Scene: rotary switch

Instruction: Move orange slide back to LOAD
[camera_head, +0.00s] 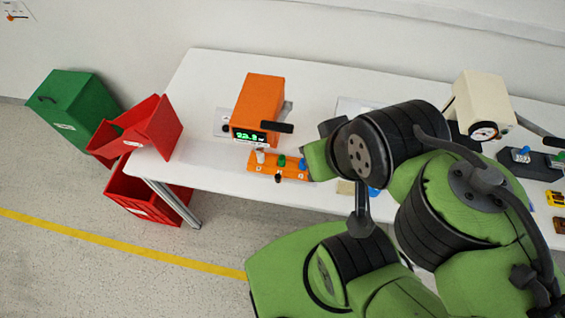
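An orange slide (264,168) lies near the front edge of the white table, just in front of an orange box with a lit green display (258,105). Small white, green and blue pieces sit along the slide, and a small dark piece shows at its front edge. Its right end meets the outline of my green and black arm, so I cannot tell how far it extends. No LOAD marking is readable. My gripper's fingers cannot be made out; my arm covers the area right of the slide.
The white table (205,85) is clear at its left. A cream device with a dial (481,105) and a dark block with blue parts (530,160) stand at the right. Red bins (150,195) and a green bin (75,105) stand on the floor at left.

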